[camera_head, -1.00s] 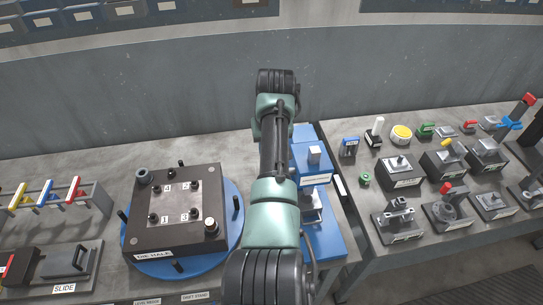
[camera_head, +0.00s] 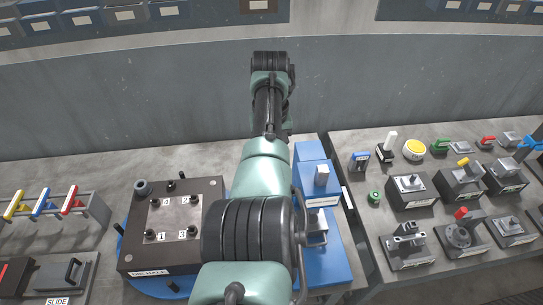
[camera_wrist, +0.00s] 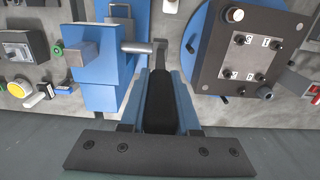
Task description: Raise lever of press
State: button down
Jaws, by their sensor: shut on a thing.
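The blue press (camera_head: 320,255) stands on the bench, partly hidden behind my arm in the head view. In the wrist view the blue press (camera_wrist: 105,68) is at the upper left. Its lever (camera_wrist: 160,55) comes off a grey shaft on the press's side and runs toward the camera, with a black grip. My gripper (camera_wrist: 160,85) is shut on the lever, its blue fingers on either side of the black grip. My arm hides the gripper and the lever in the head view.
A dark die half (camera_head: 135,235) sits on a blue round base left of my arm. Coloured hooks stand on a grey rack (camera_head: 95,208) at far left. A second bench (camera_head: 385,255) at right holds several dark fixtures and small parts.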

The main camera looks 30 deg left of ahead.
jog(key=c, duration=0.6)
grip_release()
jog(key=shift+w+a, duration=0.15)
jog(key=shift+c, duration=0.2)
notch_tip(320, 180, up, 13)
jog(key=b, duration=0.3)
jog(key=shift+b, duration=0.4)
